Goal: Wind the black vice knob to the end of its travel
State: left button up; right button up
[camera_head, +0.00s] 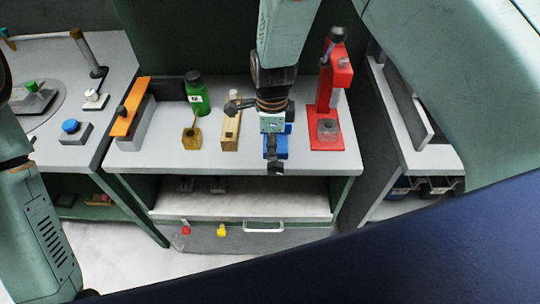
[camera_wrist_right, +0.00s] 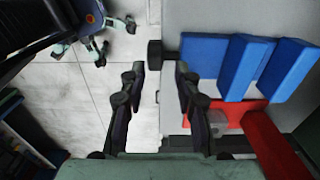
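The blue vice (camera_head: 280,147) stands at the front edge of the middle bench, partly covered by my right arm. Its black knob (camera_head: 277,169) sticks out past the bench's front edge. In the right wrist view, the vice's blue blocks (camera_wrist_right: 204,55) are at the upper right, and the black knob (camera_wrist_right: 155,55) sits at the end of a short shaft. My right gripper (camera_wrist_right: 159,75) is open, with one finger on each side of the knob and visible gaps to both. In the head view, its fingers are largely hidden behind the wrist. My left gripper is not in view.
A red press (camera_head: 328,105) stands right of the vice. A wooden toggle clamp (camera_head: 231,130), a small brass block (camera_head: 191,138) and a green bottle (camera_head: 197,94) are left of it. A drawer with a white handle (camera_head: 263,227) is below. The floor in front is clear.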

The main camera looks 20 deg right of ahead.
aim_at(272, 163)
jog(key=f, duration=0.7)
jog(key=shift+d+f, duration=0.1)
jog(key=shift+d, duration=0.25)
jog(key=shift+s+a+f, duration=0.15)
jog(key=shift+s+a+r, duration=0.35)
jog(key=shift+s+a, duration=0.2)
jog(key=shift+a, duration=0.1)
jog(key=shift+w+d+f, duration=0.4)
jog(key=shift+w+d, duration=0.1)
jog(key=shift+d, duration=0.1)
jog(key=c, duration=0.3)
jog(key=shift+c, duration=0.8)
jog(key=shift+s+a+r, duration=0.15)
jog(key=shift+a+r, duration=0.1)
jog(key=shift+a, duration=0.05)
grip_shut()
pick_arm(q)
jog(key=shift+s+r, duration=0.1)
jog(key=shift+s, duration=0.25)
